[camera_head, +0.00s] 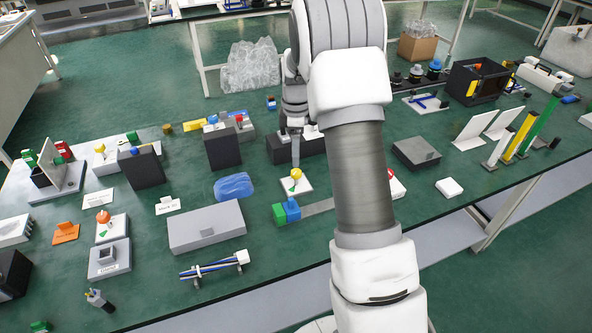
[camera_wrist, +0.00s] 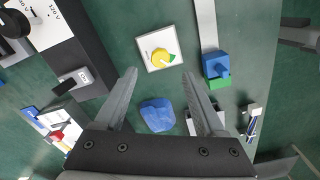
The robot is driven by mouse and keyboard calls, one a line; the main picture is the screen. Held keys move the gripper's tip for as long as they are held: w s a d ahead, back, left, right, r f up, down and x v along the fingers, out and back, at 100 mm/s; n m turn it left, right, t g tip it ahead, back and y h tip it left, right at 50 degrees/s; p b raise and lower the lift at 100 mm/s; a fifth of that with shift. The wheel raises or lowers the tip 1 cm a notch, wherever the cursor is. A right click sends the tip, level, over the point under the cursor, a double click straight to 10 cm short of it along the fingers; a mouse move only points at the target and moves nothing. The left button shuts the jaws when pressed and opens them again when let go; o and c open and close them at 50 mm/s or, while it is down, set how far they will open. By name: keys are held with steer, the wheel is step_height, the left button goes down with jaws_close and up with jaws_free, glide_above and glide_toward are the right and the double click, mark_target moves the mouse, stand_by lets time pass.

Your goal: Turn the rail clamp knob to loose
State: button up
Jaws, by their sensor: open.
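A round yellow knob (camera_head: 295,174) with a green pointer sits on a white square plate (camera_head: 301,189) on the green table. In the wrist view the yellow knob (camera_wrist: 160,56) lies just beyond my fingertips. Beside it is a flat grey rail (camera_head: 319,207) with a blue block (camera_head: 292,209) and a green block (camera_head: 279,214) at its end. The blue block has a raised blue part on top in the wrist view (camera_wrist: 216,70). I cannot tell which is the clamp knob. My gripper (camera_wrist: 160,73) is open and empty above the plate; my arm partly hides it in the head view (camera_head: 296,160).
A blue crumpled item (camera_head: 234,186) lies left of the plate. A grey box (camera_head: 206,226) stands nearer the front, and dark boxes (camera_head: 222,148) stand behind. Another grey box (camera_head: 416,152) is to the right.

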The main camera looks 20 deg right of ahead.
mark_target(296, 171)
step_height(296, 171, down, 7)
steer(key=shift+b, duration=0.3)
jaws_close()
stand_by(0.3)
